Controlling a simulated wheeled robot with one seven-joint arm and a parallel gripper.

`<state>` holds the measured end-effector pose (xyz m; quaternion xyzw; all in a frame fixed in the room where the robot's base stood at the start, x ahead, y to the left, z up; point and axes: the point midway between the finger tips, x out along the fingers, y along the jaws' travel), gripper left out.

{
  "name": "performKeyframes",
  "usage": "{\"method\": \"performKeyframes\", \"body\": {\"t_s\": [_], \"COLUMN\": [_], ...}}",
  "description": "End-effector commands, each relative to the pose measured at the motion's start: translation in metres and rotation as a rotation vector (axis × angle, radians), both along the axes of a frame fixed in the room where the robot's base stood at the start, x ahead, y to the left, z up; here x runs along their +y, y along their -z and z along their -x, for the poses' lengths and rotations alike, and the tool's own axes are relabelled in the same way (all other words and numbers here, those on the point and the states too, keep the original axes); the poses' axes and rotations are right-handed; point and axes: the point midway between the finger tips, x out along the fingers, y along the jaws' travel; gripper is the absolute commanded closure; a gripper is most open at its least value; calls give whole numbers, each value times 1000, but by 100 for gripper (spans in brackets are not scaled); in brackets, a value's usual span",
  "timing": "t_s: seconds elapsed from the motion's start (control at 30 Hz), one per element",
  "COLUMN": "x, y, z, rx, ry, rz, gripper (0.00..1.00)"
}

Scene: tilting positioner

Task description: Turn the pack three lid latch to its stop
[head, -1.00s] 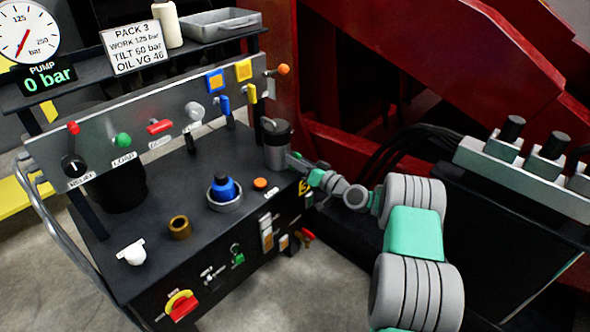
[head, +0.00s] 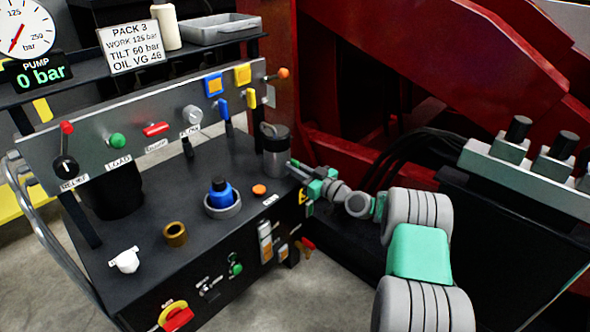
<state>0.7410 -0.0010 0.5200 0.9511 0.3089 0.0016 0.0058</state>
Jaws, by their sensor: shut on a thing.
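Pack three is the black hydraulic unit (head: 205,255) with a flat dark top, under a sign (head: 136,46) reading PACK 3. My gripper (head: 294,166) is at the right edge of this top, just beside a grey cup-like canister with a dark rim (head: 276,152). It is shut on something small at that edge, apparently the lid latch. The fingers and my wrist hide most of the latch, so its angle and its stop cannot be made out.
A red steel frame (head: 440,70) rises behind my arm, with black hoses (head: 405,150) and a valve block (head: 530,160) at right. A blue-capped filler (head: 221,193), a brass ring (head: 175,234) and a white fitting (head: 125,260) stand on the top. The pump display (head: 42,75) reads 0 bar.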

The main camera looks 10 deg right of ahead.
Motion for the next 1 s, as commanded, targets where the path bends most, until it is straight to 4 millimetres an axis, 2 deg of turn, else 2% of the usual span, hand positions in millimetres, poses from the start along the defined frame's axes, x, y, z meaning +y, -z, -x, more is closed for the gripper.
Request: {"method": "performKeyframes", "body": {"t_s": [0.33,0.37,0.63,0.87,1.0], "x": [0,0,0,-1,-11], "y": [0,0,0,0,-3], "z": [0,0,0,1,13], "rx": [-3,-3,-2,-2,0], "ry": [-1,-1,0,0,3], "rz": [4,4,3,2,1], "gripper": [100,86,65,65,65]}}
